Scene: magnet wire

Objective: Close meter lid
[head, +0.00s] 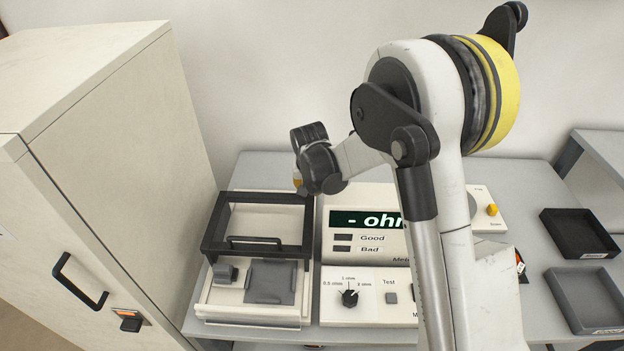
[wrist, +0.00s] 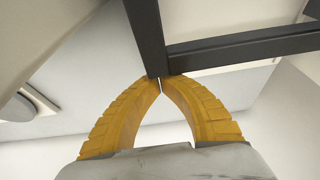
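The meter lid (head: 307,228) is a black frame with a clear window and a handle (head: 253,242). It looks raised over the back of the pale meter fixture (head: 250,316), whose front with grey pads (head: 270,283) is uncovered. My gripper (head: 298,186) is at the lid's upper right corner. In the wrist view, its yellow fingers (wrist: 160,80) have their tips together, with nothing seen between them, right by a corner of the black lid frame (wrist: 152,40). I cannot tell if they touch it.
The meter (head: 330,240) stands right of the fixture, its display (head: 365,220) partly hidden by my arm. A dial panel (head: 375,312) is in front. A tall cabinet (head: 120,130) stands close on the left. Black (head: 575,240) and grey (head: 590,300) trays lie at right.

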